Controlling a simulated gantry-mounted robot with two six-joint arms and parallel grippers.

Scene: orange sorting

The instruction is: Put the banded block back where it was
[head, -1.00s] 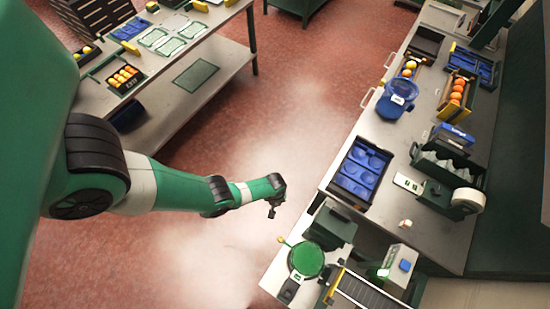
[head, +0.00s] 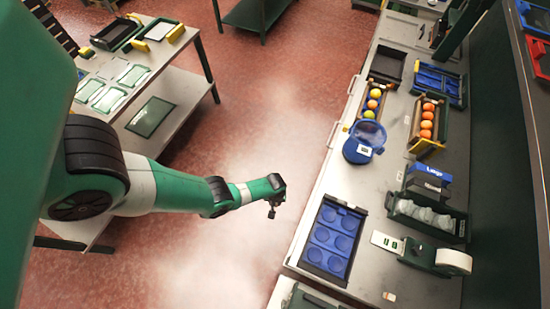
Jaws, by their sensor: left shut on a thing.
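My left gripper (head: 272,211) hangs over the open floor between the two benches, left of the right bench. It is shut on a small dark thing at its tip, too small here to make out any bands. No banded block can be picked out for certain elsewhere. My right gripper is not in view.
The right bench (head: 375,210) bears a blue tray with round hollows (head: 333,238), a blue tub (head: 363,142), racks of oranges (head: 428,122), a tape roll (head: 453,262) and a small pale piece (head: 389,297). The left bench (head: 178,92) holds trays. Red floor (head: 300,90) lies clear between.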

